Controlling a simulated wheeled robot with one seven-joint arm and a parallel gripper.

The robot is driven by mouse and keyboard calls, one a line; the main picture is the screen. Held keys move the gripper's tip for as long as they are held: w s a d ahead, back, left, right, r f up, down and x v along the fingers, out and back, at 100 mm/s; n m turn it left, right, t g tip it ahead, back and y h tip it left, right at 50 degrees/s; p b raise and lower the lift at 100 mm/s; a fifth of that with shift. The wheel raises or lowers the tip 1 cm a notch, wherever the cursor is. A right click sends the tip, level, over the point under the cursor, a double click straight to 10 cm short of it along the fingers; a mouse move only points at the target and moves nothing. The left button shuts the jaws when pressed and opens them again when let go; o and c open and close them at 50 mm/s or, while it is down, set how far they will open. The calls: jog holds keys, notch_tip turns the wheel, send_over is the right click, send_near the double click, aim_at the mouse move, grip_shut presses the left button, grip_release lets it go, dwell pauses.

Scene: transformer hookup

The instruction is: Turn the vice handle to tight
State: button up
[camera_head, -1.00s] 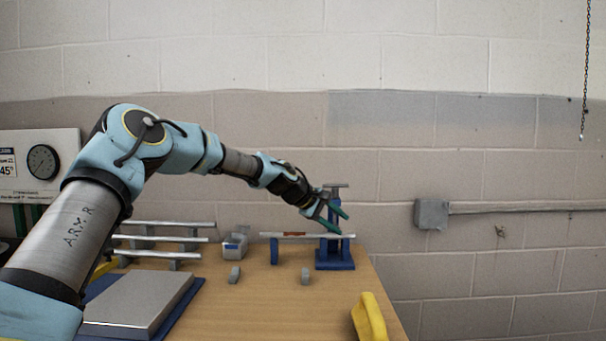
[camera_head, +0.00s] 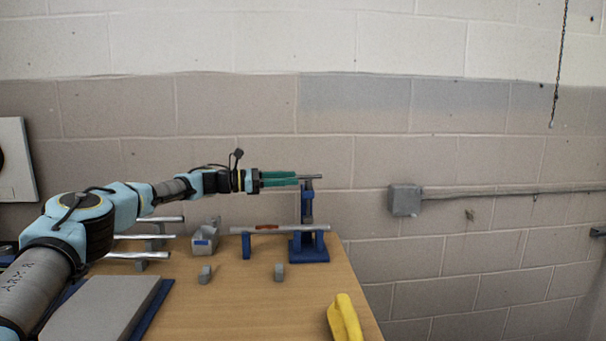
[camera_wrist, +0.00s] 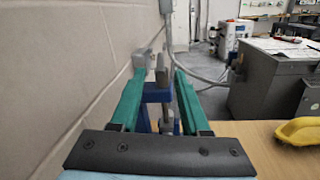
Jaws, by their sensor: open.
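The blue vice (camera_head: 309,251) stands at the far right of the wooden table. Its grey handle (camera_head: 314,177) lies sideways on top of the upright post. A pale bar (camera_head: 285,229) with a red-brown patch lies level, with one end in the vice and a blue support under the left part. My gripper (camera_head: 298,178) has green fingers, held level at handle height and pointing right, with the tips at the handle's left end. In the wrist view the open fingers (camera_wrist: 159,72) have the grey handle (camera_wrist: 161,76) between their tips. I cannot tell whether they touch it.
A grey bin (camera_head: 205,238) and metal bars on a rack (camera_head: 140,237) stand left of the vice. Two small grey blocks (camera_head: 280,271) lie in front. A yellow object (camera_head: 345,318) lies at the front right edge. A brick wall (camera_head: 230,130) rises behind.

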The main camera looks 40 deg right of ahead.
aim_at(304, 176)
jog(key=shift+p+x, duration=0.65)
jog(key=shift+x, duration=1.9)
jog(key=shift+r, duration=0.1)
jog(key=c, duration=0.7)
grip_shut()
jog(key=shift+w, duration=0.1)
